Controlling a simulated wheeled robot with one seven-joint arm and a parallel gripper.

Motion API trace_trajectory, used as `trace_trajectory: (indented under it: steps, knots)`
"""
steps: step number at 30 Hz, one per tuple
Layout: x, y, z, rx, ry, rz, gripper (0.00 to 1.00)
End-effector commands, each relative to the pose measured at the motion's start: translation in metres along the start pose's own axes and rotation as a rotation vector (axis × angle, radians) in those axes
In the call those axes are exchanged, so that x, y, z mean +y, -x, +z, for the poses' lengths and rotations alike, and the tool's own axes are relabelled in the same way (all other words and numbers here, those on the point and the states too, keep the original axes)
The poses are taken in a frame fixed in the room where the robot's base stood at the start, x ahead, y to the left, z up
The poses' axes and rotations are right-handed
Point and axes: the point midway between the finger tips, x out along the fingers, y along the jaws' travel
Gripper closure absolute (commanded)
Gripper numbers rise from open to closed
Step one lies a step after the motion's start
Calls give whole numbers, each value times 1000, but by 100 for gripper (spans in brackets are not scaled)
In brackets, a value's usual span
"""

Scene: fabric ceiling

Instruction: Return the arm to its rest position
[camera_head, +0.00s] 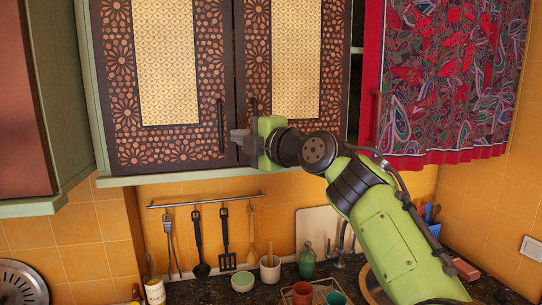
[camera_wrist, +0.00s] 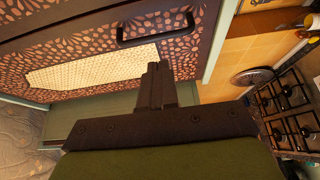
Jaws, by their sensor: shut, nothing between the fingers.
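My green arm reaches up from the lower right in the head view. Its end, my gripper (camera_head: 240,139), is raised in front of the patterned wall cabinet (camera_head: 167,62), close to the two dark door handles. The fingers are together with nothing between them. In the wrist view my gripper (camera_wrist: 158,75) points toward a cabinet door (camera_wrist: 95,70) with a black handle (camera_wrist: 155,28). Whether the fingertips touch the door cannot be told. Both cabinet doors look closed in the head view.
A red patterned curtain (camera_head: 445,75) hangs at the right, near my arm. Below are a utensil rail (camera_head: 205,201), a green bottle (camera_head: 307,263), cups and jars on the dark counter. A stove (camera_wrist: 290,115) shows in the wrist view. Open air lies between cabinet and counter.

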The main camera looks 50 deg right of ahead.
Motion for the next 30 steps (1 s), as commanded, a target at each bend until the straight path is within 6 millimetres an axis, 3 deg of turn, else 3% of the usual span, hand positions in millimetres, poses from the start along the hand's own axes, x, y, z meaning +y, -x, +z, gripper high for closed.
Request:
trace_trajectory:
  steps: [4, 9, 23, 26, 30]
  knots:
    - [0, 38, 2, 3, 4, 2, 100]
    - [3, 66, 3, 7, 4, 1, 100]
    - [-1, 70, -5, 26, -35, -17, 100]
    - [-31, 69, -47, 96, -239, -119, 100]
    - [-105, 84, -141, 141, -641, -406, 100]
